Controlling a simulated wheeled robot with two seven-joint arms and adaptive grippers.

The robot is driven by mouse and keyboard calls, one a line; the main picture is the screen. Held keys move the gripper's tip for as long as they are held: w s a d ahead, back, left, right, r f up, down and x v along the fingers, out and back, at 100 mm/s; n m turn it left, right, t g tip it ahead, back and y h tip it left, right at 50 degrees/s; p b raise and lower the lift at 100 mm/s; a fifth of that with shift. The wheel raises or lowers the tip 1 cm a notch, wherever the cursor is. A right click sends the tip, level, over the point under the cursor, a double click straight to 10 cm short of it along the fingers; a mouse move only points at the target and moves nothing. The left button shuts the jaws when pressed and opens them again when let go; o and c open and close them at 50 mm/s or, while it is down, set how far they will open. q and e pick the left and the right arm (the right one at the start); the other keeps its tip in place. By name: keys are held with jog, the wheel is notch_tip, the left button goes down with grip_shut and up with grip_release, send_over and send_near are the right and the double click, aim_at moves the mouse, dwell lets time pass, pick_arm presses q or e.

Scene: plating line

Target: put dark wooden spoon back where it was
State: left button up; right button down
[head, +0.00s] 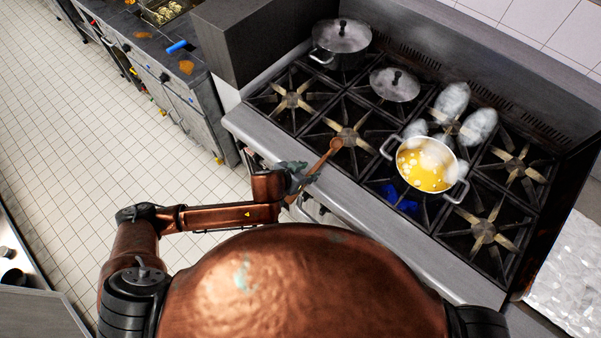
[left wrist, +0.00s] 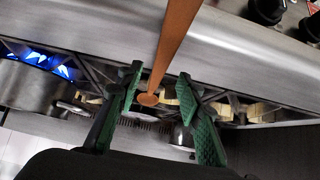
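The wooden spoon (head: 322,160) lies across the front edge of the stove. Its round head is over the front-left burners and its handle slants out past the edge. My left gripper (head: 301,176) is at the handle side, by the stove's front edge. In the left wrist view the spoon (left wrist: 175,45) runs down from the top, its rounded end showing between the two green fingers of my left gripper (left wrist: 160,76). The fingers stand apart with gaps beside the spoon. Whether either finger touches it, I cannot tell. My right gripper is not in view.
A pot of yellow food (head: 424,172) steams over a blue flame (head: 397,197). Two lidded pots (head: 342,37) (head: 395,84) stand on back burners. A counter (head: 165,60) stands at the left. The tiled floor (head: 60,130) is clear there.

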pick_arm(q)
jog(key=v, duration=1.1)
jog(key=shift+s+a+r, duration=0.15)
jog(key=shift+s+a, duration=0.05)
